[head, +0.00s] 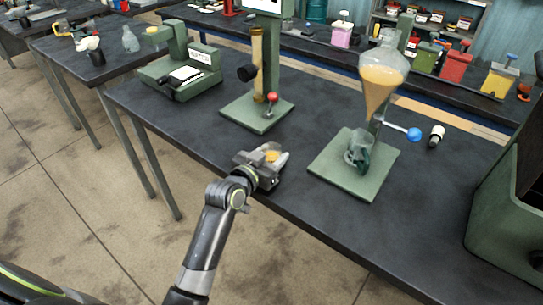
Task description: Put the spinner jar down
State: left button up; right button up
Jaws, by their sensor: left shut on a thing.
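My left gripper (262,167) is near the front edge of the dark bench (200,115). It is shut on a small clear jar with an amber content (272,155), which I take to be the spinner jar. The jar is at bench height or just above; I cannot tell whether it touches the top. The gripper's fingers partly hide it. My right gripper is not in view.
Behind is a green column stand (257,75) with a red knob. A green box (505,215) is at far right. Bare bench lies between the stands.

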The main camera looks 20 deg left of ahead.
pick_arm(q)
jog(key=shift+f, duration=0.2)
jog(key=o, duration=1)
jog(key=shift+o, duration=0.2)
jog(key=shift+r, duration=0.2)
jog(key=shift+s+a, duration=0.1)
jog(key=shift+s, duration=0.25)
jog(key=v, duration=1.1)
jog(key=shift+s+b, duration=0.15)
jog(key=shift+b, duration=0.3)
